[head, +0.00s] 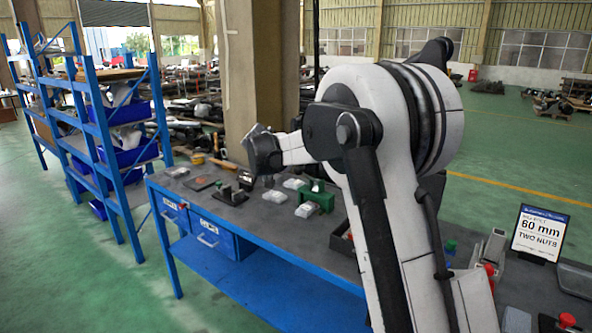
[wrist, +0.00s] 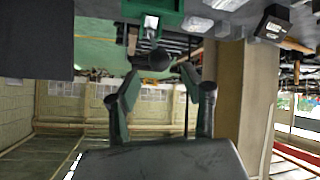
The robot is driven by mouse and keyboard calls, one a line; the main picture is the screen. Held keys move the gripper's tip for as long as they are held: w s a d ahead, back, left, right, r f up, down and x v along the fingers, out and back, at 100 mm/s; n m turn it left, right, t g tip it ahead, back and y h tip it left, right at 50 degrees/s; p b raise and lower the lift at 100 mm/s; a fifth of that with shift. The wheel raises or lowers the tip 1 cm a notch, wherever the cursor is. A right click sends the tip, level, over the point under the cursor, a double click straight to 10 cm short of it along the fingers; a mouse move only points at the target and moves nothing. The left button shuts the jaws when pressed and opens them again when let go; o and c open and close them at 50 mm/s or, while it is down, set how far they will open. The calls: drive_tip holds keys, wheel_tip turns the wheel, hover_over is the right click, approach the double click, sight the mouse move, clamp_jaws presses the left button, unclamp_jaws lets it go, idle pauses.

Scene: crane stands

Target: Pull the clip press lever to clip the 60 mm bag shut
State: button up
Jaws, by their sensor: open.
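My gripper (head: 268,172) hangs over the blue bench, its front partly hidden by its own links in the head view. In the wrist view, my gripper's fingers (wrist: 160,78) are spread apart. A dark round knob (wrist: 153,60) sits between the fingertips; I cannot tell whether they touch it. Beyond it is a green block (wrist: 152,12), which looks like the press body. The green press (head: 318,198) stands on the bench to the right of my gripper in the head view. White bags (head: 305,210) lie beside it. I cannot tell which one is 60 mm.
The blue bench (head: 262,222) also carries a small black stand (head: 230,194) left of my gripper. A sign (head: 540,232) reads "60 mm" and "TWO NUTS". A blue shelf rack (head: 105,140) stands at the left. My arm covers the bench's middle right.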

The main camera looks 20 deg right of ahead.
drive_tip(key=v, duration=0.7)
drive_tip(key=shift+f, duration=0.1)
drive_tip(key=s+a+r+n+y, duration=0.1)
drive_tip(key=s+n+y, duration=0.1)
drive_tip(key=s, duration=1.1)
drive_tip(key=s+a+r+n+y, duration=0.1)
drive_tip(key=s+r+y, duration=0.1)
drive_tip(key=s, duration=1.1)
drive_tip(key=s+a+f+n+y, duration=0.1)
drive_tip(key=s+f, duration=0.4)
drive_tip(key=s, duration=0.6)
drive_tip(key=s+a+f+n+y, duration=0.2)
drive_tip(key=s+f, duration=0.3)
drive_tip(key=s, duration=0.6)
drive_tip(key=shift+s+a+f, duration=0.25)
drive_tip(key=shift+s+a, duration=0.05)
drive_tip(key=shift+a, duration=0.5)
